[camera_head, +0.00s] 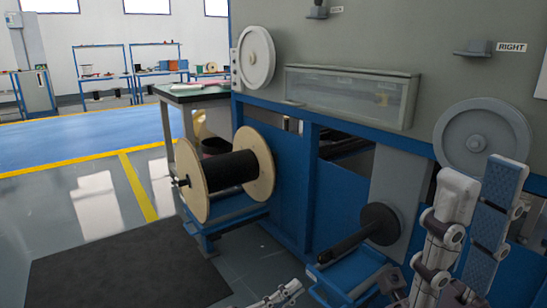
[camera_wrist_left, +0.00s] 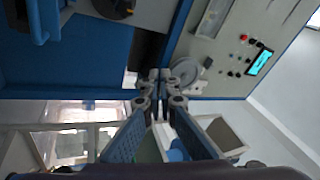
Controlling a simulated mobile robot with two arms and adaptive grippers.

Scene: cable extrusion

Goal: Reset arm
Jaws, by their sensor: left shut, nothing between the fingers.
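My left gripper (camera_head: 282,296) shows only as a small grey part at the bottom edge of the head view, low in front of the machine. In the left wrist view its two blue-padded fingers (camera_wrist_left: 160,82) meet at the tips, shut and empty. My right gripper (camera_head: 482,170) stands upright at the right of the head view, close to the camera. Its two fingers, one showing pale grey links and one a blue face, run side by side with their tips apart. Nothing shows between them. The rest of both arms is mostly out of view.
The grey and blue machine (camera_head: 360,45) fills the right half. A wooden-flanged spool of black cable (camera_head: 235,170) stands at its left on a blue support. A dark spindle (camera_head: 345,244) juts out near my grippers. A black mat (camera_head: 125,268) and open floor lie left.

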